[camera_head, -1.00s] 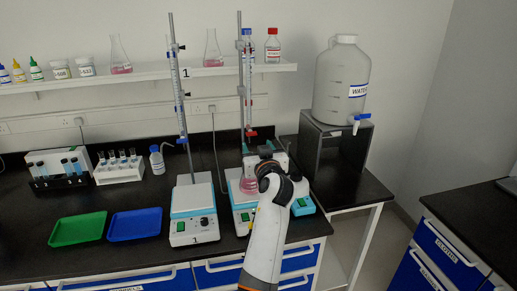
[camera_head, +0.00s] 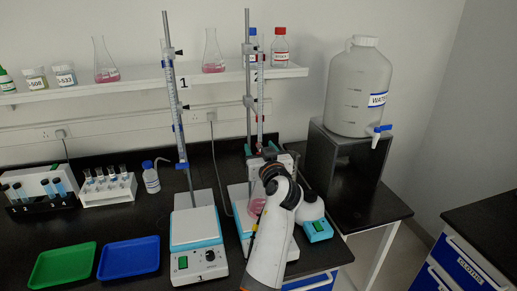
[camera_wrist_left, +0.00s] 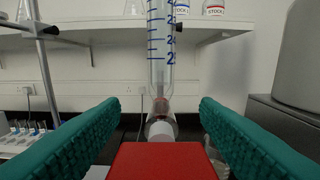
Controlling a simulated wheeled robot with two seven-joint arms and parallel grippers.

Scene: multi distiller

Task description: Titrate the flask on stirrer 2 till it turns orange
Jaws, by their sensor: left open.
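The flask (camera_head: 257,203) with pink liquid stands on stirrer 2 (camera_head: 243,228), partly hidden by my left arm. Above it, burette 2 (camera_head: 260,108) hangs upright on its stand. My left gripper (camera_head: 258,149) is at the burette's lower end. In the left wrist view, the open teal fingers (camera_wrist_left: 159,105) stand on either side of the burette's red stopcock handle (camera_wrist_left: 163,162), with visible space to each finger. The burette tube (camera_wrist_left: 160,45) shows blue graduations. The flask is not clearly visible in this view. My right gripper is out of view.
Stirrer 1 (camera_head: 196,232) and burette 1 (camera_head: 176,110) stand to the left. Green (camera_head: 62,266) and blue (camera_head: 129,257) trays lie on the black bench. The water tank (camera_head: 358,88) stands on a dark box at right. Flasks and bottles line the shelf (camera_head: 142,78).

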